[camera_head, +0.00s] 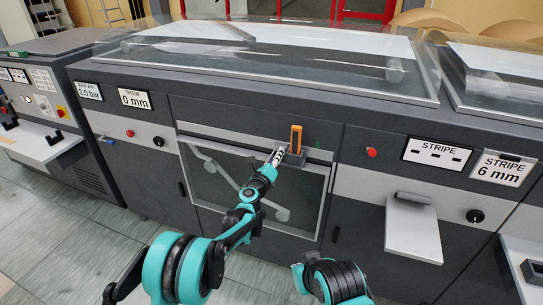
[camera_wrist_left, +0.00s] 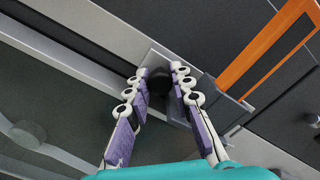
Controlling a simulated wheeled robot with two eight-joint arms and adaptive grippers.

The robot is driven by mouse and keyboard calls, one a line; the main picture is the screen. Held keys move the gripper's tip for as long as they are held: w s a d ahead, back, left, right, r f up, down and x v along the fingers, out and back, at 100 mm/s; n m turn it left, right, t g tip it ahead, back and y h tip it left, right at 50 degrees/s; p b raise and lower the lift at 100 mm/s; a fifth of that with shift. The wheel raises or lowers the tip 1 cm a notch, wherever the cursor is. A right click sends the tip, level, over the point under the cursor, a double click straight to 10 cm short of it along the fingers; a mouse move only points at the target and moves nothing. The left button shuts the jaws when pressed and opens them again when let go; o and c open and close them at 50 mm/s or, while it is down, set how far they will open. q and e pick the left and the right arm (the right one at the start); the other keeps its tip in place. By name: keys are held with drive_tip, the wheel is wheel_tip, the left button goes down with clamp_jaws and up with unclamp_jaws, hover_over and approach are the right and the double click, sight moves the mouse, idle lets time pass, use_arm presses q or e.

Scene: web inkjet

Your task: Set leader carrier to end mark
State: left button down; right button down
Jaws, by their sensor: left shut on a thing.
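The leader carrier (camera_head: 297,159) is a small grey block with an upright orange piece (camera_head: 296,138), on the horizontal rail across the front of the middle machine. It stands toward the rail's right part. In the left wrist view the carrier's grey plate (camera_wrist_left: 183,107) and the long orange piece (camera_wrist_left: 268,48) show close up. My left gripper (camera_head: 278,156) reaches the carrier from its left. In the wrist view its fingers (camera_wrist_left: 157,74) are shut on a round black knob (camera_wrist_left: 158,84) at the carrier. I cannot make out an end mark. My right gripper is out of the head view.
A dark glazed panel (camera_head: 225,183) with a light frame lies below the rail. Right of it are a red button (camera_head: 372,152), a grey shelf (camera_head: 412,232) and a black knob (camera_head: 475,216). Signs read SKEW 0 mm (camera_head: 134,99) and STRIPE 6 mm (camera_head: 501,169).

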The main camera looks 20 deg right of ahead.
use_arm(q)
drive_tip(key=shift+s+d, duration=0.5)
drive_tip(key=shift+d, duration=0.25)
drive_tip(key=c, duration=1.3)
unclamp_jaws()
drive_tip(key=v, duration=1.2)
